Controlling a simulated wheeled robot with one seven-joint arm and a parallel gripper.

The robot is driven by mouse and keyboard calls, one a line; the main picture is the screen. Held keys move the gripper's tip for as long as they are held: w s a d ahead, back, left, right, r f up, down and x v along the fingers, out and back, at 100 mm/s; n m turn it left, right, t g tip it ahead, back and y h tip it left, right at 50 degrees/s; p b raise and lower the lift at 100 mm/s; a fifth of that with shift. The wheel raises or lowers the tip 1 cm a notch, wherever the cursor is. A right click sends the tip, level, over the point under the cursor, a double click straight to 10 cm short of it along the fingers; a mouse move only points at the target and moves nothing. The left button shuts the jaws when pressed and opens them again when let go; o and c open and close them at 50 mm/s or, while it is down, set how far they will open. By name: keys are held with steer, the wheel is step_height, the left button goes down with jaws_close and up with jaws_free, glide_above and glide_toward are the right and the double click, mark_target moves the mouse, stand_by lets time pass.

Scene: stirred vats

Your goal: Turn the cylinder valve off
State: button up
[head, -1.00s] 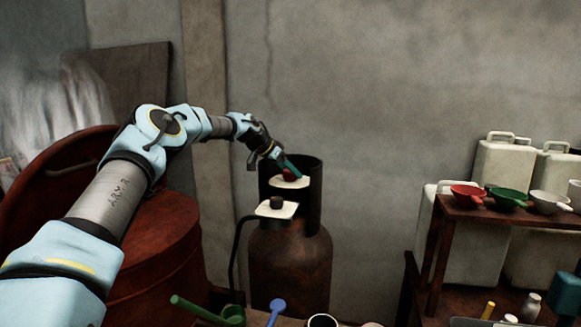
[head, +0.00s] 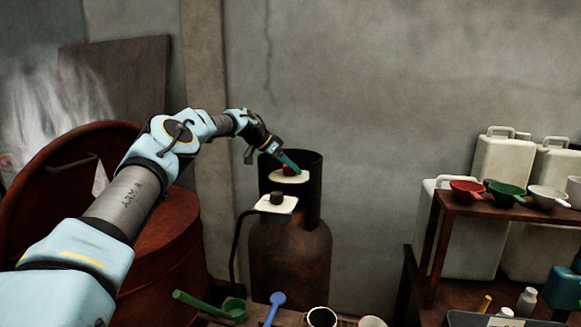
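A rusty brown gas cylinder (head: 290,262) stands upright against the wall, with a dark open collar around its top. A dark red valve knob (head: 288,170) sits over a white plate (head: 290,178) inside the collar. A second dark knob (head: 277,198) sits over a lower white plate (head: 262,205) at the front. My gripper (head: 295,167), with teal fingers, reaches in from the upper left, its tips at the red knob. The fingers overlap in this view, so I cannot tell whether they grip the knob or only touch it.
A red-brown vat (head: 160,260) with its lid raised stands left of the cylinder, under my arm. A black hose (head: 233,255) runs down beside the cylinder. Ladles and cups lie in front. A shelf (head: 500,212) with bowls and white jerrycans stands right.

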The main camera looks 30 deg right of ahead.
steer(key=shift+o, duration=1.4)
steer(key=b+v, duration=0.4)
steer(key=v, duration=0.6)
steer(key=shift+a+r+b, duration=0.25)
steer(key=shift+r+b, duration=0.1)
